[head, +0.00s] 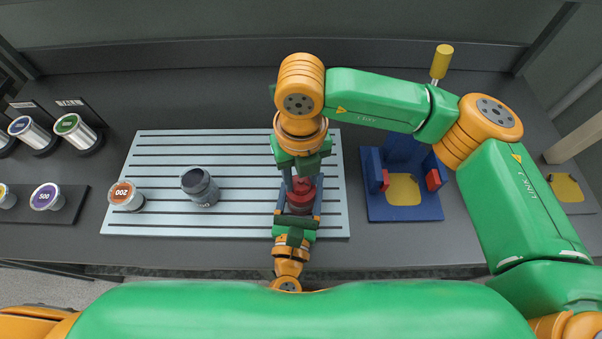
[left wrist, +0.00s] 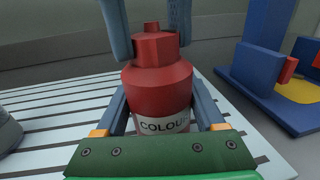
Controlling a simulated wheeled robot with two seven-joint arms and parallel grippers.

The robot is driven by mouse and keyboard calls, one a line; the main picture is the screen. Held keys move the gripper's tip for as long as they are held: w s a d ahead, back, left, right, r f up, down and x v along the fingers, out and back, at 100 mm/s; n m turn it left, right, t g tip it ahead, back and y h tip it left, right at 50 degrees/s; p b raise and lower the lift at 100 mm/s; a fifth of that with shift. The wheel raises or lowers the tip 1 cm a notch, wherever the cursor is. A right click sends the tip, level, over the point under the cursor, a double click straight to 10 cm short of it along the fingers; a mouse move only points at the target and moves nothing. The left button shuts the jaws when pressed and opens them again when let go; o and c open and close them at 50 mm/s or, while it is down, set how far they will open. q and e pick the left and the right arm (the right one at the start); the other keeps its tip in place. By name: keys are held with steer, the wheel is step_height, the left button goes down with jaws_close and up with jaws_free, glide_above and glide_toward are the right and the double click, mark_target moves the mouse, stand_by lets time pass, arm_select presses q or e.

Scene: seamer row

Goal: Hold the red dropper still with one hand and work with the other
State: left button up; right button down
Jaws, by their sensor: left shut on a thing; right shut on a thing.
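The red dropper (head: 301,200) is a squat red bottle with a faceted cap and a pale label. It stands upright on the slatted light mat (head: 240,228), and it fills the middle of the left wrist view (left wrist: 157,85). My left gripper (head: 299,212) reaches in from the near side, shut around the bottle's body, one finger on each side. My right gripper (head: 302,182) comes down from above, shut on the dropper's cap; its fingers flank the cap in the left wrist view. The right arm hides part of the dropper in the head view.
A blue fixture (head: 405,213) with red pads and a yellow plate stands right. More lidded jars (head: 47,197) are far left.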

mark_target(301, 182)
steer(key=m, duration=0.6)
steer(key=shift+m, duration=0.3)
steer(key=m, duration=0.6)
stand_by(0.4)
steer(key=shift+c, duration=2.1)
jaws_free()
steer(key=shift+r, duration=0.1)
step_height(301, 182, up, 12)
